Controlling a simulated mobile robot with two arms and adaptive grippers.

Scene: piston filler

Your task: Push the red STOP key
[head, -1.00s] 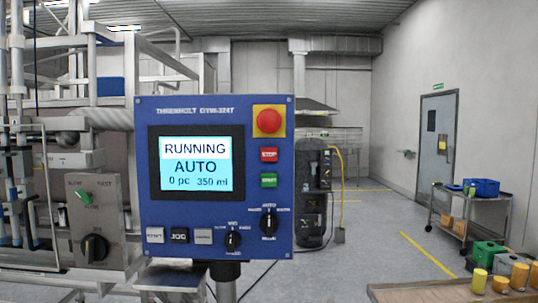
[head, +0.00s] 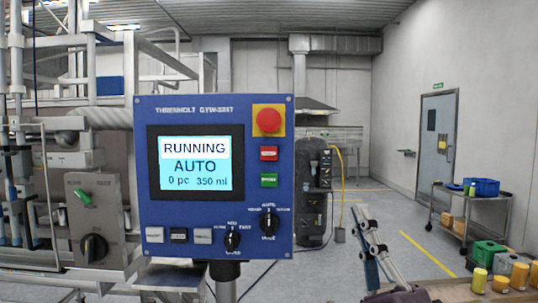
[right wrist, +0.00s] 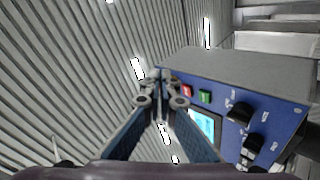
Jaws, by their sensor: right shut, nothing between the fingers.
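The red STOP key (head: 269,154) sits on the blue control panel (head: 215,104), below the red emergency button (head: 268,120) and above the green key (head: 269,180). In the right wrist view the red STOP key (right wrist: 187,91) shows just right of the fingertips. My right gripper (head: 369,230) has its fingers shut and empty. In the head view it is low and right of the panel, apart from it. It also shows in the right wrist view (right wrist: 161,92). My left gripper is not in view.
The panel screen (head: 195,163) reads RUNNING, AUTO, 0 pc, 350 ml. Two black knobs (head: 269,222) and a row of small keys (head: 179,235) lie lower on the panel. A wooden table (head: 450,291) with yellow containers (head: 519,275) is at the lower right.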

